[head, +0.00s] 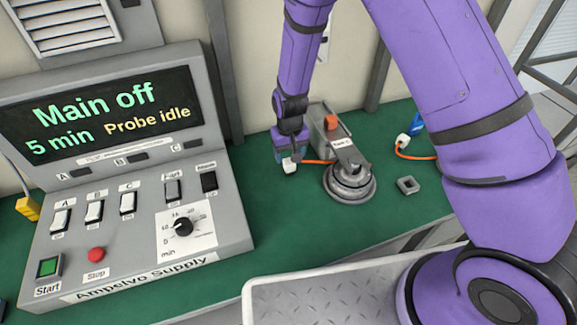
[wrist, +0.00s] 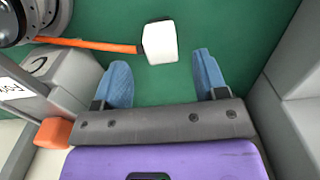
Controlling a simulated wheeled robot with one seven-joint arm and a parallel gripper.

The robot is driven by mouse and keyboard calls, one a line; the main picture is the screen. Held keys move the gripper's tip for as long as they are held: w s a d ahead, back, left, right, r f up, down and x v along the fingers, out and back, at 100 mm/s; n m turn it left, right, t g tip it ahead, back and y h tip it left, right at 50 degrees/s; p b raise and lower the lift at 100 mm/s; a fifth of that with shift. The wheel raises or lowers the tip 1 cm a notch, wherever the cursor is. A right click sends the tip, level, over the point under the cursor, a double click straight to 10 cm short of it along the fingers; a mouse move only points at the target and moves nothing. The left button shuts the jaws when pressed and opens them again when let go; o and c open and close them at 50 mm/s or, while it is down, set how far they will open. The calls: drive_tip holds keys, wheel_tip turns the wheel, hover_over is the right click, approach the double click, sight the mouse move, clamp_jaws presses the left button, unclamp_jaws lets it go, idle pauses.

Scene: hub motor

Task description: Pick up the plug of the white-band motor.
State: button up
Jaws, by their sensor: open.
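A white plug (head: 289,165) on an orange cable lies on the green bench top beside a round grey motor (head: 349,183). In the wrist view the plug (wrist: 160,42) lies just beyond my fingertips, roughly centred between them. My gripper (wrist: 161,60) is open and empty, its two blue fingers apart. In the head view my gripper (head: 285,152) is right at the plug and partly hides it. Part of the motor (wrist: 30,18) shows at the wrist view's top left corner. I cannot make out a white band on it.
A grey fixture with an orange block (head: 331,122) stands behind the motor. Another white plug (head: 403,140) with an orange cable lies farther right, near a blue item (head: 417,121). A small grey square part (head: 407,185) lies right of the motor. The Ampelvo Supply console (head: 130,220) stands left.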

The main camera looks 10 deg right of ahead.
sight(289, 161)
drive_tip(key=shift+s+f, duration=0.15)
drive_tip(key=shift+f, duration=2.9)
drive_tip(key=c, duration=1.1)
drive_tip(key=shift+c, duration=0.2)
drive_tip(key=shift+r, duration=0.1)
drive_tip(key=shift+r, duration=0.75)
wheel_tip(289, 161, up, 2)
drive_tip(key=shift+r, duration=0.15)
drive_tip(key=s+d, duration=0.2)
drive_tip(key=s, duration=0.3)
drive_tip(key=s+d, duration=0.1)
drive_tip(key=s, duration=0.3)
drive_tip(key=s+d+r, duration=0.1)
drive_tip(key=s+d, duration=0.1)
drive_tip(key=s, duration=0.3)
drive_tip(key=shift+s+d, duration=0.3)
drive_tip(key=shift+d, duration=0.05)
